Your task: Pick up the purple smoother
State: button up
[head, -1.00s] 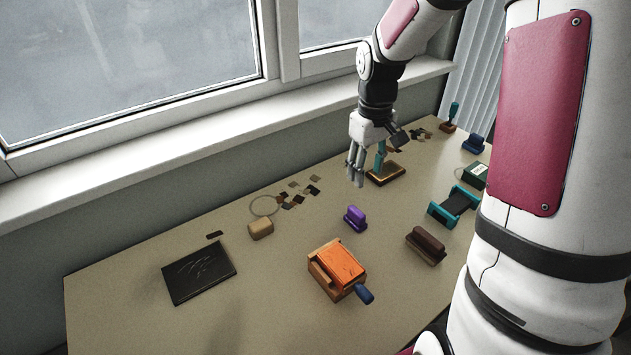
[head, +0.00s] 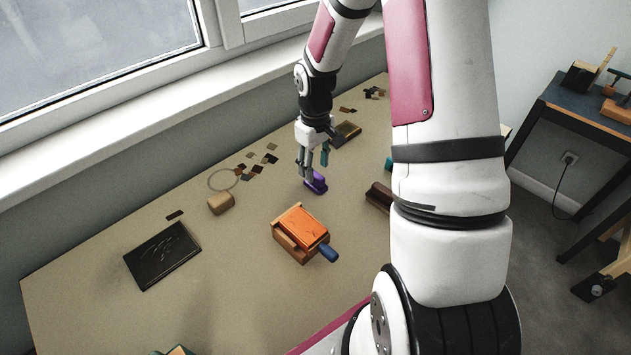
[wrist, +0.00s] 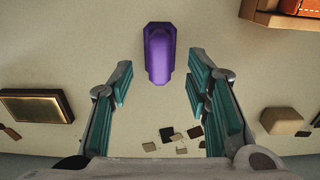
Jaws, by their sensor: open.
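The purple smoother (head: 317,183) lies on the table, partly hidden behind my fingers in the head view. In the wrist view the purple smoother (wrist: 159,53) shows whole, with a raised grip along its top. My gripper (head: 306,178) is above and close beside it. In the wrist view my gripper (wrist: 160,88) is open and empty, its teal-padded fingers spread wide. The smoother lies ahead of the gap between the fingertips, mostly beyond them, and I see no contact.
An orange-topped wooden block device (head: 302,232) stands in front of the smoother. A brown block (head: 379,197) is to the right, a tan block (head: 221,203) to the left. A dark plate (head: 162,256) lies at left. A gold-framed pad (wrist: 36,106) is near.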

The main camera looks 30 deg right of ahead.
aim_at(316, 174)
notch_tip(316, 174, down, 4)
jog(key=shift+f, duration=0.1)
jog(key=shift+c, duration=0.5)
jog(key=shift+s, duration=0.1)
grip_shut()
notch_tip(316, 174, up, 10)
jog(key=shift+r, duration=0.1)
